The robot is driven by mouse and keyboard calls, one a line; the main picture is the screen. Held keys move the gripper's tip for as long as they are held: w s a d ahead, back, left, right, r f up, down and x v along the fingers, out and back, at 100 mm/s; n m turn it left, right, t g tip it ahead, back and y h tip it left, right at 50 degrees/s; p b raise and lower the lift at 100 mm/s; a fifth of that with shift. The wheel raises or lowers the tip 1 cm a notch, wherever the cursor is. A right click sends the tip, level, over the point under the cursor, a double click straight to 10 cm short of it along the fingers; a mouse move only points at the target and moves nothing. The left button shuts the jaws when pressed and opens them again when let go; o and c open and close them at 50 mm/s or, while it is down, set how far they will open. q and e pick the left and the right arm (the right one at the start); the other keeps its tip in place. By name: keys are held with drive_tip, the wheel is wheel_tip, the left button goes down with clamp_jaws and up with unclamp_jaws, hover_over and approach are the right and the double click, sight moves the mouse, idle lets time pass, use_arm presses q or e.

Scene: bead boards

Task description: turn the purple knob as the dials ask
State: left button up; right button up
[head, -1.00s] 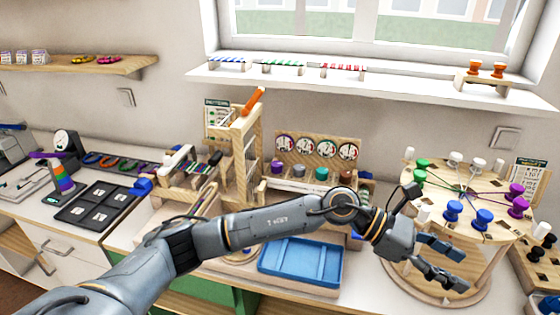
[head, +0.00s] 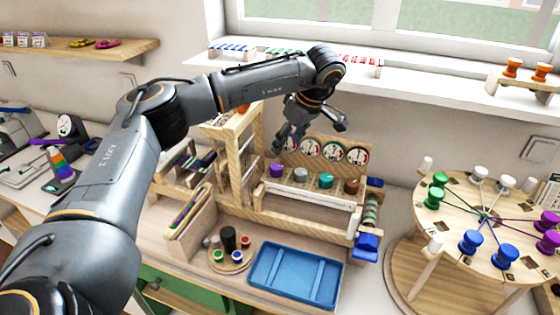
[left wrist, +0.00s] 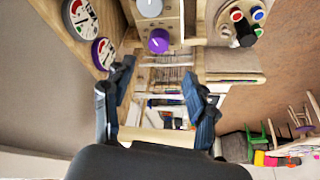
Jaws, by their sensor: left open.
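The purple knob (head: 277,170) is the leftmost in a row of knobs on a wooden unit in the head view. In the left wrist view the purple knob (left wrist: 158,41) lies beyond the open fingertips, above the gap between them. A row of round dials (head: 333,151) stands on an upright board behind the knobs. A purple-rimmed dial (left wrist: 103,53) shows in the left wrist view; its reading is too small to tell. My left gripper (head: 287,138) is open and empty, above the purple knob and partly covering the leftmost dial. My right gripper is out of view.
A grey knob (head: 300,175), a teal knob (head: 326,180) and a brown knob (head: 351,186) stand to the right. A wooden tower (head: 232,150) stands close on the left. A blue tray (head: 295,275) lies in front, and the windowsill (head: 420,82) is behind.

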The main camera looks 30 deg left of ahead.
sight(277, 167)
use_arm(q)
drive_tip(key=p+x, duration=0.1)
drive_tip(key=x, duration=0.5)
drive_tip(key=p+x, duration=0.1)
drive_tip(key=x, duration=0.3)
drive_tip(key=shift+a+f, duration=0.1)
drive_tip(key=shift+f, duration=0.3)
drive_tip(key=shift+w+f, duration=0.1)
drive_tip(key=shift+w, duration=0.05)
drive_tip(key=shift+c, duration=1.2)
drive_tip(key=c, duration=0.9)
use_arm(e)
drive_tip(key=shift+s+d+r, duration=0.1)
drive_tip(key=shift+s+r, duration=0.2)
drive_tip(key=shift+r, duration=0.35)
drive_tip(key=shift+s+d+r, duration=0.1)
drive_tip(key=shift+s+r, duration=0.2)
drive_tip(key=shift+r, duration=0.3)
